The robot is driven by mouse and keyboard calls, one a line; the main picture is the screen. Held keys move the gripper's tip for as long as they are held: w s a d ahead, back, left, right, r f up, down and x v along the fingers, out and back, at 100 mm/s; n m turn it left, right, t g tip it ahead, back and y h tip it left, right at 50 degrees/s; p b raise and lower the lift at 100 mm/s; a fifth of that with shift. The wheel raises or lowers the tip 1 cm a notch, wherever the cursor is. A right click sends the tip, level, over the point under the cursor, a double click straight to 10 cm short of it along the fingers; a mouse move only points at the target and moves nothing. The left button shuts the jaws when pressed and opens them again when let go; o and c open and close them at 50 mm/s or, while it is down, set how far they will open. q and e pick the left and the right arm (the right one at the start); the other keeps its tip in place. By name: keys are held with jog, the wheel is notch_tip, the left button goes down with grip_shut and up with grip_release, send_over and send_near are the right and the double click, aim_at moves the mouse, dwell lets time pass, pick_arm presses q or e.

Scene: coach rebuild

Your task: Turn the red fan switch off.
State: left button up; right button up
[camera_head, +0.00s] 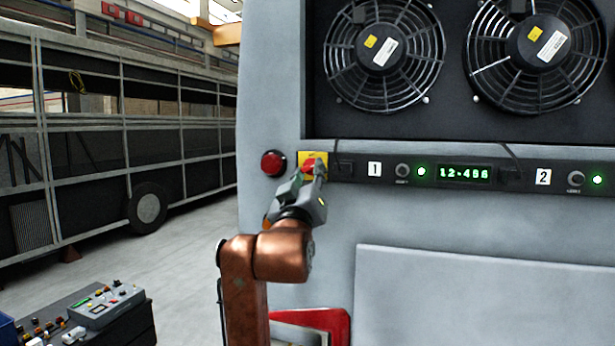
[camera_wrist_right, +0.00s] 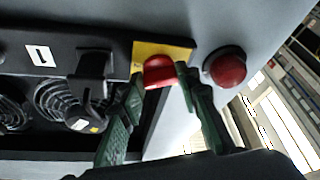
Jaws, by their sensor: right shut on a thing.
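The red fan switch (camera_head: 309,165) sits on a yellow plate (camera_head: 304,155) at the left end of the dark control strip. My right gripper (camera_head: 307,174) reaches up to it from below and is shut on the red knob. In the right wrist view the red knob (camera_wrist_right: 158,70) lies between the two green fingertips (camera_wrist_right: 160,80), with the yellow plate behind it. The fingers partly cover the knob, so I cannot tell which way it is turned. My left gripper is not in view.
A round red button (camera_head: 273,163) is just left of the switch. The strip (camera_head: 345,172) has small knobs, lit green lamps and a green display (camera_head: 464,173). Two caged fans (camera_head: 385,55) are above. A cart with a control box (camera_head: 107,305) stands lower left.

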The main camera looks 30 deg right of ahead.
jog(key=n+y, duration=0.1)
jog(key=n, duration=0.1)
jog(key=n+y, duration=0.1)
jog(key=n, duration=0.2)
jog(key=shift+s+d+r+t, duration=0.1)
jog(key=shift+s+r+t, duration=0.05)
jog(key=shift+t, duration=0.25)
jog(key=n+y, duration=0.2)
jog(key=n, duration=0.2)
jog(key=shift+s+r, duration=0.1)
jog(key=n+g+y, duration=0.1)
jog(key=n, duration=0.3)
jog(key=shift+r+n, duration=0.15)
jog(key=shift+n, duration=0.25)
jog(key=shift+n+g+y, duration=0.3)
jog(key=shift+n+g, duration=0.1)
jog(key=shift+n, duration=0.1)
jog(key=o, duration=1.2)
jog(key=shift+c, duration=0.2)
